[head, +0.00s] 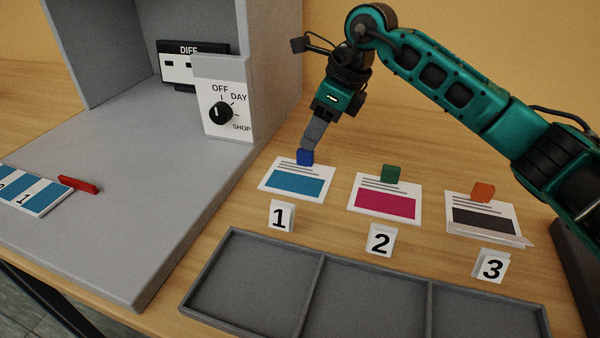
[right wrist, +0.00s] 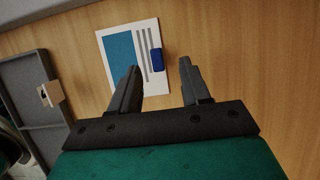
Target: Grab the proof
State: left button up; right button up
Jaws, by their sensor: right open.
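Three white proof cards lie in a row on the wooden table. The first has a cyan block (head: 294,184) and a blue tab (head: 305,158), behind the number 1 marker. The second has a magenta block (head: 386,203) and a green tab (head: 390,174). The third has a dark grey block (head: 483,221) and an orange tab (head: 483,192). My right gripper (head: 309,147) is open, pointing down at the blue tab. In the right wrist view the blue tab (right wrist: 157,60) shows between and beyond its fingertips; contact cannot be told. My left gripper is out of view.
A grey three-compartment tray (head: 313,292) lies in front of the number markers (head: 281,217). A grey booth (head: 120,205) stands left, with a dial panel (head: 221,113) and a DIFF sign (head: 190,62). A blue-and-white strip (head: 28,190) with a red piece (head: 79,185) lies on its floor.

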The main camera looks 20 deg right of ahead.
aim_at(298, 171)
jog(key=x, duration=0.4)
jog(key=shift+s+f+b, duration=0.2)
jog(key=shift+s+b, duration=0.05)
jog(key=shift+b, duration=0.05)
jog(key=shift+r, duration=0.1)
grip_shut()
